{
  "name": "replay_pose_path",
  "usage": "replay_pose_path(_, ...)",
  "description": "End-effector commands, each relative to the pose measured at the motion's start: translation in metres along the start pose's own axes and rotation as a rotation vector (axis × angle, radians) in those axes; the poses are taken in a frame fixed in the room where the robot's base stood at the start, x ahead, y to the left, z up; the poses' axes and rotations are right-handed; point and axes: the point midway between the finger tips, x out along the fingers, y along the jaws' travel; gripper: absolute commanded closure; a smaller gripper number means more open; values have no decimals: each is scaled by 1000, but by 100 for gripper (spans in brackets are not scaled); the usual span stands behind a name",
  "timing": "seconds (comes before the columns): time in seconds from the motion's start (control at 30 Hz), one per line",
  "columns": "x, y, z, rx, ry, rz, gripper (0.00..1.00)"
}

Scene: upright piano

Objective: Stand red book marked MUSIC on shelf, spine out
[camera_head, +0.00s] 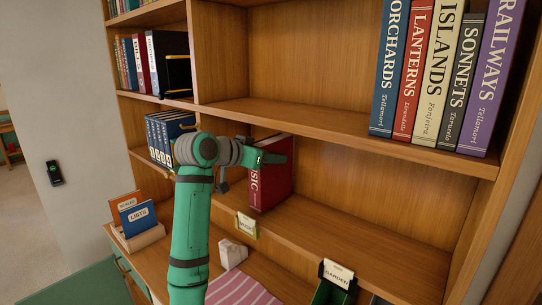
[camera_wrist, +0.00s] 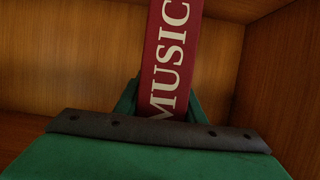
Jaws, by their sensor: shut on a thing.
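The red book (camera_head: 273,176) stands upright on the shelf board (camera_head: 337,236) in the head view, its spine facing out. My arm covers part of the spine, so only the last letters of MUSIC show there. In the wrist view the book's red spine (camera_wrist: 171,62) with white MUSIC lettering runs up from between my fingers, slightly tilted in the picture. My gripper (camera_wrist: 166,108) is shut on the book, one finger on each side of the spine. Whether the book's lower edge touches the board is hard to tell.
Blue books (camera_head: 165,137) stand to the left, beyond my arm. Large books (camera_head: 440,75) fill the right of the shelf above. A small label (camera_head: 246,225) sits on the shelf's front edge below the red book. The shelf right of the book is empty.

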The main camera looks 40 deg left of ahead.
Motion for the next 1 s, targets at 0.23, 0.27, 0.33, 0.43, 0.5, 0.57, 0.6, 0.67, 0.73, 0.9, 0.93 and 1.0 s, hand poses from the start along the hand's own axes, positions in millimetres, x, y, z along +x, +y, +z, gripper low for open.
replay_pose_path(0.23,0,0,2,2,3,-1,100)
replay_pose_path(0.27,1,0,2,2,3,-1,100)
replay_pose_path(0.33,1,0,4,2,3,-1,100)
replay_pose_path(0.43,2,1,5,2,3,0,100)
replay_pose_path(0.5,2,0,6,2,3,-1,100)
replay_pose_path(0.57,2,0,7,2,3,-1,100)
replay_pose_path(0.6,2,0,8,2,3,-1,100)
replay_pose_path(0.67,2,-1,9,1,3,-2,100)
replay_pose_path(0.73,2,-1,9,2,3,-2,59)
replay_pose_path(0.9,2,-1,10,1,2,-2,42)
replay_pose_path(0.93,3,-1,10,1,2,-2,42)
replay_pose_path(1.0,3,-1,10,1,1,-1,42)
